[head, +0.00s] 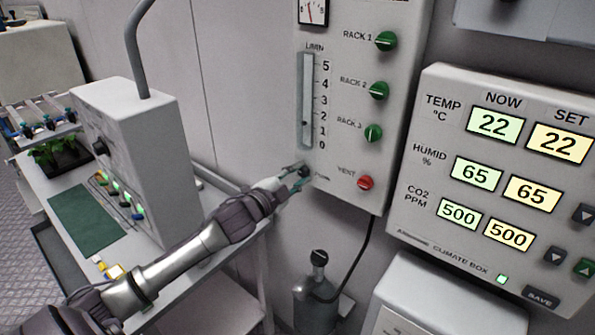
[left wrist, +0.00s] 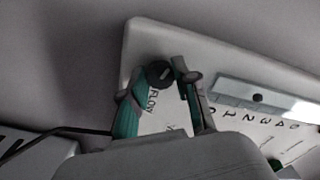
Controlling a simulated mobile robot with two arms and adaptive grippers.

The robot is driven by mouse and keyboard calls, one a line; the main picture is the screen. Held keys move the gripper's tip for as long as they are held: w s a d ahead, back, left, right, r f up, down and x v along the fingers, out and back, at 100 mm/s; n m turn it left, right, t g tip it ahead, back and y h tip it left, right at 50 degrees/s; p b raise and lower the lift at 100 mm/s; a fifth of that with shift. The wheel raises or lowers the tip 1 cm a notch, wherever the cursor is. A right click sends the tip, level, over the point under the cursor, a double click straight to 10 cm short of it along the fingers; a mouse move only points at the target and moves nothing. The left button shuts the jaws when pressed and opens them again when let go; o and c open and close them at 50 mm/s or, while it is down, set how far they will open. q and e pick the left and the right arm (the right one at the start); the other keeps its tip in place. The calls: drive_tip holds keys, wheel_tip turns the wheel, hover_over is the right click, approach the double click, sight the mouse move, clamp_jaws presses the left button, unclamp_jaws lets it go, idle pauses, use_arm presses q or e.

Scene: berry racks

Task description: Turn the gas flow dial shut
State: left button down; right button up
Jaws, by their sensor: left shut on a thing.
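The gas flow dial (left wrist: 160,74) is a small black round knob with a pale mark, beside the word FLOW in the left wrist view. In the head view it sits under the flow tube (head: 305,95) at the panel's lower left, largely hidden by my gripper. My left gripper (head: 299,178) reaches the panel there. In the left wrist view its teal and grey fingers (left wrist: 165,88) lie on either side of the dial, shut on it. The tube has a scale from 0 to 5, with a dark float low in it. My right gripper is not in view.
Green rack knobs (head: 379,91) and a red vent knob (head: 366,183) sit right of the tube. A climate box (head: 440,90) hangs further right. A grey bottle (head: 316,300) stands below. A bench (head: 50,185) with a grey device (head: 150,150) is at left.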

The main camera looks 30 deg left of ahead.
use_arm(q)
drive_tip(key=n+p, duration=0.3)
drive_tip(key=n, duration=0.4)
drive_tip(key=shift+p, duration=0.3)
drive_tip(key=n+p, duration=0.1)
drive_tip(key=n, duration=0.2)
drive_tip(key=n+p, duration=0.1)
drive_tip(key=n, duration=0.1)
drive_tip(key=shift+d+f+n, duration=0.15)
drive_tip(key=shift+n, duration=0.25)
drive_tip(key=c, duration=0.9)
unclamp_jaws()
drive_tip(key=shift+o, duration=0.2)
drive_tip(key=s+a, duration=0.1)
drive_tip(key=s, duration=1.1)
